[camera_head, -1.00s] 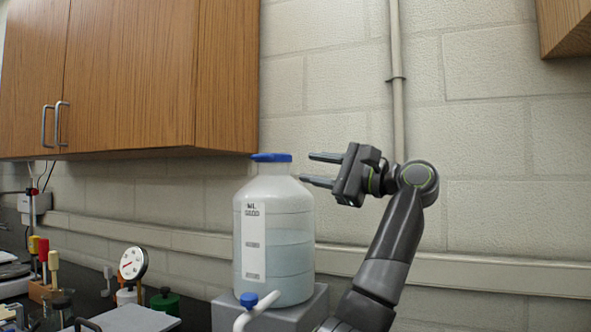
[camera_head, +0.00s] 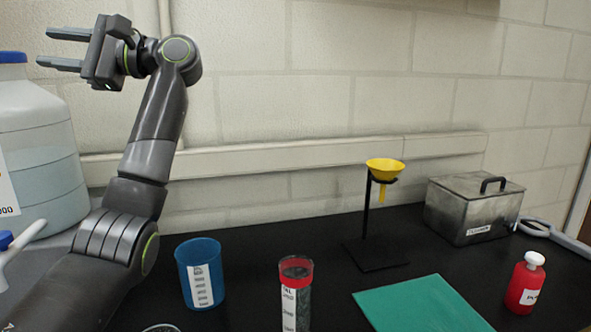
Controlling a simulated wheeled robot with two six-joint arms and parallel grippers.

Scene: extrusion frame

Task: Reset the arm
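My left arm rises at the left of the head view, and its gripper (camera_head: 65,49) is up in front of the wall. Its two fingers point left with a clear gap between them, and nothing is held. The gripper is above a large carboy (camera_head: 42,150) of clear liquid, which is cut off by the left edge. My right gripper is not in the view.
On the black bench stand a blue beaker (camera_head: 200,272), a red-rimmed cylinder (camera_head: 297,290), a yellow funnel (camera_head: 384,169) on a stand, a metal box (camera_head: 472,208) and a red bottle (camera_head: 525,284). A green mat (camera_head: 424,306) lies in front.

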